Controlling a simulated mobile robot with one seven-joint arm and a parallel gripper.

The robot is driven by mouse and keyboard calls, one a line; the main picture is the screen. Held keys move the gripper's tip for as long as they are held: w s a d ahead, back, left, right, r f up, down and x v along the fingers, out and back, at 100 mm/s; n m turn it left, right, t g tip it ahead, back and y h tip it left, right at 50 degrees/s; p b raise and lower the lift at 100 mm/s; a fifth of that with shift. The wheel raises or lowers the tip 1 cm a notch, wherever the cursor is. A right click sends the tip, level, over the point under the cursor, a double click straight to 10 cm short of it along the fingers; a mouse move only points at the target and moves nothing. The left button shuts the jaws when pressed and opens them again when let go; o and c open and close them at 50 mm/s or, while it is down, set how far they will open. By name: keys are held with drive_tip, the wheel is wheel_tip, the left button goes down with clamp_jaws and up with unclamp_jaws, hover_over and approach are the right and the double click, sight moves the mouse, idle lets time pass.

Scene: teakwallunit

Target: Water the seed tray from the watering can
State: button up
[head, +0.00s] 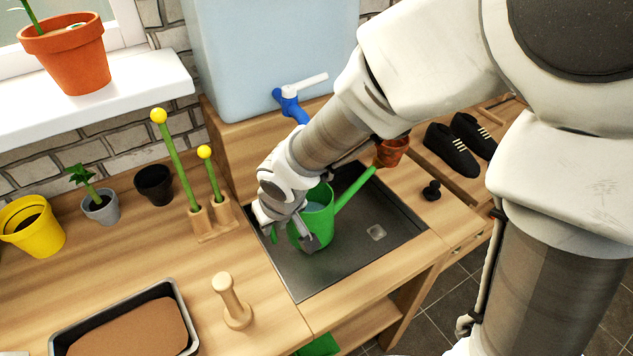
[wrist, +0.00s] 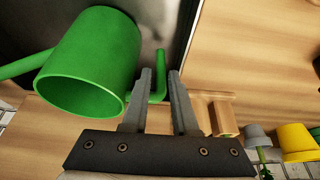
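The green watering can (head: 318,222) stands upright over the dark sink basin, its spout pointing up to the right. In the wrist view the can body (wrist: 95,60) is at upper left. The fingers of my gripper (wrist: 160,75) are close together, with the green handle (wrist: 160,75) between them. Whether the can touches the basin is hard to tell. The seed tray (head: 130,330), a dark-rimmed tray of brown soil, lies at lower left.
A wooden peg (head: 233,303) stands between tray and sink. Yellow-tipped green rods (head: 182,165) in a wooden holder stand left of the sink. Small pots, including a yellow one (head: 32,228), line the back left. A blue tap (head: 290,103) overhangs the sink's back.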

sight(273, 231)
drive_tip(key=b+x, duration=0.3)
drive_tip(key=x, duration=0.2)
drive_tip(key=shift+f, duration=0.2)
drive_tip(key=shift+s, duration=0.1)
clamp_jaws()
idle(1.1)
